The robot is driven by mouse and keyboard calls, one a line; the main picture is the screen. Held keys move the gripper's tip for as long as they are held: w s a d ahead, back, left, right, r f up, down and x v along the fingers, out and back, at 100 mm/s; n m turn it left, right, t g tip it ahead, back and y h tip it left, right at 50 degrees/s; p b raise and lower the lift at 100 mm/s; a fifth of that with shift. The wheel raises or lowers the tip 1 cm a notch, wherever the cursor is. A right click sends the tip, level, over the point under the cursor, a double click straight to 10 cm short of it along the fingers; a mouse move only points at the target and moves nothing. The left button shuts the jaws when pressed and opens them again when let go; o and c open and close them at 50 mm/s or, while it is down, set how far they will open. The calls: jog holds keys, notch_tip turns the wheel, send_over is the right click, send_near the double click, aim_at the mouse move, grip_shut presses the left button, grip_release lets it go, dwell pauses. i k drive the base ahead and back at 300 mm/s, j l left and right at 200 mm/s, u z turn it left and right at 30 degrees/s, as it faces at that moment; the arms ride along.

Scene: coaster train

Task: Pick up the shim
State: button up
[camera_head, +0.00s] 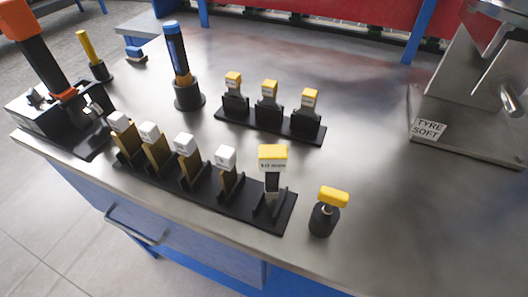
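The likely shim is a thin piece with a yellow top and a small printed white label (273,160), too blurred to read surely. It stands upright in the right-end slot of a long black rack (283,214) on the metal bench. Several white-capped gold pieces (185,148) stand in the other slots of that rack. Which piece the task means by the shim I cannot tell for certain. My gripper does not show in this view.
A yellow-topped tool in a round black holder (323,219) stands close right of the rack. Behind is a second rack (269,123) with three yellow-topped pieces. A blue-handled tool (176,48) and an orange-and-black tool (40,60) stand left. Clear bench lies right, before a "TYRE SOFT" fixture (470,130).

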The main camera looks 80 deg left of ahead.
aim_at(190, 161)
jog(key=u, duration=1.65)
jog(key=k+j+u, duration=0.2)
jog(key=k, duration=0.25)
